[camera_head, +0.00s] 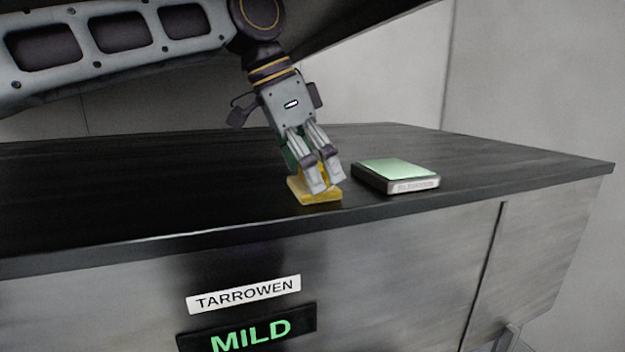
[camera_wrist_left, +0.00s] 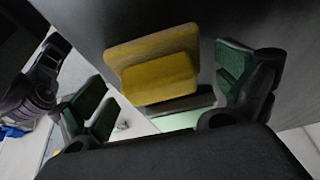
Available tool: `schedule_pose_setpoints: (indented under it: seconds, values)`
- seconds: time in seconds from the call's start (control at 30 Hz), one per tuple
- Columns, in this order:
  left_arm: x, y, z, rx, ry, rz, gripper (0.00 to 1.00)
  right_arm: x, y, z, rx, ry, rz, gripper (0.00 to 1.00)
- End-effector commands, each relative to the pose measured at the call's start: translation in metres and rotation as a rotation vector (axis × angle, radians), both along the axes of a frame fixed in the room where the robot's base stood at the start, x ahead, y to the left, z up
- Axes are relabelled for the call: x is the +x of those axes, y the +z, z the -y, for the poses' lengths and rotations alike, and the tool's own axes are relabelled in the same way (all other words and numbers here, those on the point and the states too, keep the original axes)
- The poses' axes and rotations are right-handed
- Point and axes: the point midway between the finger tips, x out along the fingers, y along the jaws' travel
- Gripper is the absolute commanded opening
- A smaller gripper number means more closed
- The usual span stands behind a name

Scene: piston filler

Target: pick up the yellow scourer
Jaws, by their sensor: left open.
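The yellow scourer (camera_head: 317,196) lies on the dark counter top near its front edge. In the left wrist view the scourer (camera_wrist_left: 158,78) shows as a yellow block on a wider yellow layer, between the two fingers. My left gripper (camera_head: 318,184) comes down over the scourer from above and hides part of it in the head view. In the left wrist view my left gripper (camera_wrist_left: 165,95) is open, with green pads on both sides and a gap to the scourer. I cannot tell whether the fingers touch it. My right gripper is not clearly in view.
A box with a green top (camera_head: 397,174) lies on the counter (camera_head: 480,160) just right of the scourer. The counter's left part is clear. The front panel below bears the labels TARROWEN (camera_head: 243,295) and MILD (camera_head: 248,334). A wall stands behind.

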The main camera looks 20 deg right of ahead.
Motion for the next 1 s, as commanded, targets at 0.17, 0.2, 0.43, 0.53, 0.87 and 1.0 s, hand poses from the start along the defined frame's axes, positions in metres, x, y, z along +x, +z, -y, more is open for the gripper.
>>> schedule_pose_setpoints:
  seconds: [0.17,0.2,0.43,0.53,0.87,1.0]
  values:
    - [-0.0001,-0.0013,0.0004,0.0,0.0,0.0,1.0,0.0001,0.0001,0.0,0.0,0.0,0.0,0.4]
    - [-0.0001,-0.0013,0.0004,0.0,0.0,0.0,1.0,0.0002,0.0,0.0,0.0,0.0,0.0,0.4]
    - [-0.0001,-0.0012,0.0004,0.0,0.0,0.0,1.0,0.0002,0.0,0.0,0.0,0.0,0.0,0.4]
    - [-0.0001,-0.0012,0.0003,0.0,0.0,0.0,0.95,0.0002,0.0,0.0,0.0,0.0,0.0,0.4]
    - [-0.0001,-0.0011,0.0003,0.0,0.0,0.0,0.6,0.0003,0.0,0.0001,0.0,0.0,0.0,0.4]
    - [-0.0001,-0.0011,0.0004,0.0,0.0,0.0,0.6,0.0002,0.0,0.0002,0.0,0.0,0.0,0.4]
